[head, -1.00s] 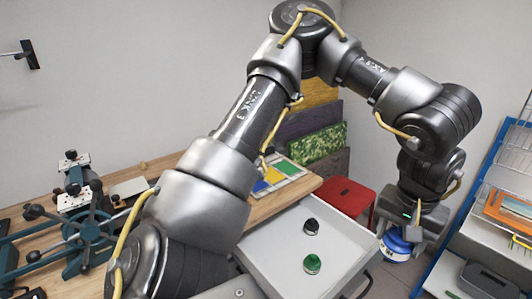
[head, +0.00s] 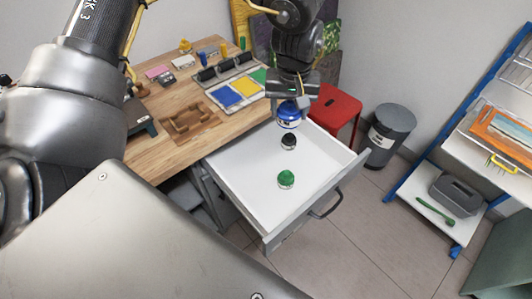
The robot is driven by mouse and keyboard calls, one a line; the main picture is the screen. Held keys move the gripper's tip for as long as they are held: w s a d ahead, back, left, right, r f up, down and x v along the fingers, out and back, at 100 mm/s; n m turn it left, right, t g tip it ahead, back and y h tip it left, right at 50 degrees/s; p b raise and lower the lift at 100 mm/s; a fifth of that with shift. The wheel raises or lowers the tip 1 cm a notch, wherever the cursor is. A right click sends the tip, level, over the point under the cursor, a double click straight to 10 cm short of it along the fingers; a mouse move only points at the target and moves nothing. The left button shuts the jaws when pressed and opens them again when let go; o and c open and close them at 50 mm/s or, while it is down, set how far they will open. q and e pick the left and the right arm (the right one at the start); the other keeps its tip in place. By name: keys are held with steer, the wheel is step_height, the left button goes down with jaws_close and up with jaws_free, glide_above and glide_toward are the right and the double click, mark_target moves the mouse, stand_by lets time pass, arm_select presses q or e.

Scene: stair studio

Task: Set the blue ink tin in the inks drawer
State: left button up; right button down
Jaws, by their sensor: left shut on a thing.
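My left gripper (head: 289,101) is shut on the blue ink tin (head: 288,119), a round blue tin with a pale label band. In the head view it is over the far part of the open drawer (head: 235,172). I cannot tell how high the tin is above the drawer floor. The drawer is white inside with grey walls and a dark handle. It holds a black tin (head: 289,141) and, nearer to me, a green tin (head: 286,179). The blue tin appears just behind the black one. My right gripper is not in view.
The wooden bench (head: 160,95) carries colour sheets (head: 237,92), a wooden tray (head: 190,124) and small items. A red stool (head: 335,108) stands behind the drawer, a grey bin (head: 389,132) to its right. A blue-framed rack (head: 430,140) stands at right. The drawer's left and near floor is clear.

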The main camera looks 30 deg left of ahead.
arm_select(q)
steer(key=w+a+f+n+p, duration=0.2)
steer(key=a+f+n+p, duration=0.3)
steer(key=f, duration=0.5)
steer(key=n+g+p, duration=0.1)
steer(key=n+p, duration=0.2)
steer(key=n, duration=0.4)
glide_above(241, 174)
steer(key=shift+y, duration=0.4)
steer(key=f, duration=1.6)
steer(key=shift+d+f, duration=0.2)
steer(key=shift+f, duration=0.6)
step_height(241, 174, down, 3)
steer(key=shift+f, duration=0.5)
